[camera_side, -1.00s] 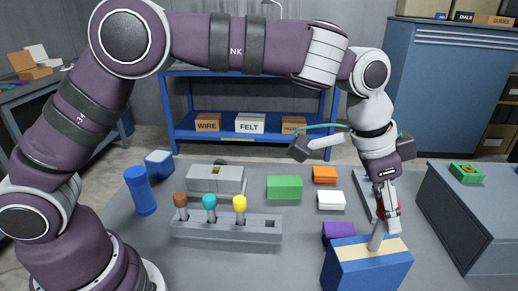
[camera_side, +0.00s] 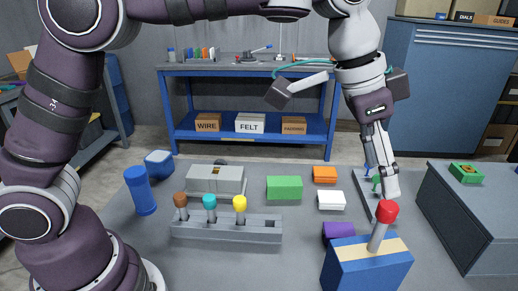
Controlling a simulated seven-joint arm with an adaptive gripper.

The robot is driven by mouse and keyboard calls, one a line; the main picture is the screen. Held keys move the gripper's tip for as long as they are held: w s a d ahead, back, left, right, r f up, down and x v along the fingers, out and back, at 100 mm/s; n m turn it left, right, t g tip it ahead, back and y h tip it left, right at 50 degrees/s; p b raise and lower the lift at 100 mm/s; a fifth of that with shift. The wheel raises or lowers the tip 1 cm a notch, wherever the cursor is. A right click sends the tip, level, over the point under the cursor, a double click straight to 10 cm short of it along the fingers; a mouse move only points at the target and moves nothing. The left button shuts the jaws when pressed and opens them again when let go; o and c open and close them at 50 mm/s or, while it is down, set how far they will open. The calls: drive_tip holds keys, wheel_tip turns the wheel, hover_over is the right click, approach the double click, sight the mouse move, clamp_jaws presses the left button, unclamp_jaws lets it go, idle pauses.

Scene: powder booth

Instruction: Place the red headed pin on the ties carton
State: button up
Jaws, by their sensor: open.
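The red headed pin (camera_side: 388,212) has a round red head and a grey shaft. It stands on the tan stripe across the top of a blue carton (camera_side: 366,270) at the front right. It leans a little to the right in the picture. No label is readable on this carton, so I cannot confirm by name that it is the ties carton. My gripper (camera_side: 386,196) is open and points down just above and behind the red head. It holds nothing, and a small gap to the head cannot be judged exactly.
A grey rack (camera_side: 225,229) holds brown, teal and yellow headed pins. Behind it are a grey block (camera_side: 216,180), a green box (camera_side: 284,188), an orange box (camera_side: 325,175) and a white box (camera_side: 331,200). A purple object (camera_side: 338,231) lies beside the blue carton.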

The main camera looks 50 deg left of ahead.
drive_tip(key=s+a+r+n+t+y, duration=0.1)
drive_tip(key=s+a+r+n, duration=0.3)
drive_tip(key=a, duration=0.5)
drive_tip(key=s+a+f+n+t+y, duration=0.1)
drive_tip(key=s+a+f+n, duration=0.4)
drive_tip(key=s+a, duration=0.5)
drive_tip(key=shift+a+f+y, duration=0.15)
drive_tip(key=shift+f+y, duration=0.45)
drive_tip(key=shift+f, duration=0.05)
